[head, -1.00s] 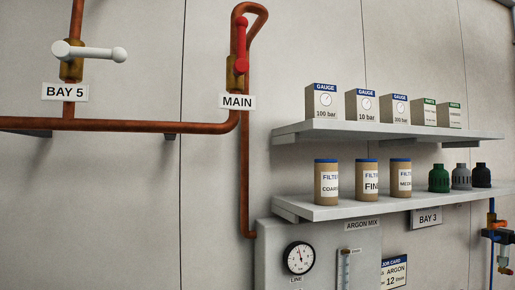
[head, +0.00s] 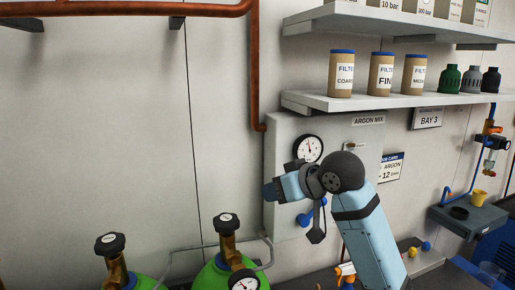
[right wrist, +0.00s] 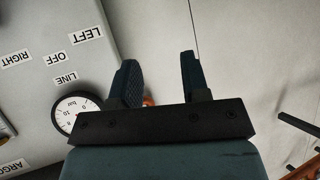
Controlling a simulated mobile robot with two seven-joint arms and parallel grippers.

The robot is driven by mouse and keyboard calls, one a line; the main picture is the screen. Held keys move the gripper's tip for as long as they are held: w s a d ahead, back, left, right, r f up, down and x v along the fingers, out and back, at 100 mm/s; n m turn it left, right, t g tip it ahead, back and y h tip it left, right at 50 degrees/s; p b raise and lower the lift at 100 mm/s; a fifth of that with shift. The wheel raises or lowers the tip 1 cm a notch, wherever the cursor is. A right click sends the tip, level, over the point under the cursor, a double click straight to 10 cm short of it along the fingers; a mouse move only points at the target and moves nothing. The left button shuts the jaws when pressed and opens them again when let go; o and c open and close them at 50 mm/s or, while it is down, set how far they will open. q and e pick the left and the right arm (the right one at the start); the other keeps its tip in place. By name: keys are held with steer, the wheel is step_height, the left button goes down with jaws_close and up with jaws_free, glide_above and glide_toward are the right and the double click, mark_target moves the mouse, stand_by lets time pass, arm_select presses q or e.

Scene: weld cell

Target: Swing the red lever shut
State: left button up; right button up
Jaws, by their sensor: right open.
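The red lever is out of view in both present views. It shows only in the earlier head view, upright on the MAIN valve of the copper pipe. My right gripper (head: 268,191) is in front of the left edge of the grey ARGON MIX panel (head: 283,135) in the head view. In the right wrist view the right gripper (right wrist: 158,80) has its two dark fingers apart, with bare wall between their tips. A small orange-red bit shows by the base of the left finger; I cannot tell what it is. My left gripper is not in view.
The copper pipe (head: 254,70) runs down the wall above my right gripper. A shelf (head: 390,101) with filter cans is at upper right. Green gas cylinders (head: 210,279) with black handwheels stand below. The wall (head: 90,130) at left is clear.

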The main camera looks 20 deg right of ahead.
step_height(320, 180, up, 18)
steer(key=w+n+t+y, duration=0.1)
steer(key=t+y, duration=0.1)
steer(key=s+d+r+n+t+y, duration=0.1)
steer(key=s+r, duration=0.4)
steer(key=r, duration=0.6)
steer(key=s+r+n+y, duration=0.1)
steer(key=s+r, duration=0.4)
steer(key=r, duration=0.7)
steer(key=s+d+r+n+t+y, duration=0.15)
steer(key=s+r, duration=0.35)
steer(key=r, duration=0.6)
steer(key=shift+m+g, duration=0.25)
steer(key=shift+m, duration=0.2)
steer(key=p+x, duration=0.4)
steer(key=x, duration=0.9)
steer(key=shift+s+a, duration=0.1)
steer(key=shift+a, duration=0.15)
steer(key=shift+w+a+p, duration=0.15)
steer(key=shift+w+p, duration=0.05)
steer(key=shift+p, duration=0.15)
steer(key=shift+w+f, duration=0.1)
steer(key=c, duration=0.7)
jaws_close()
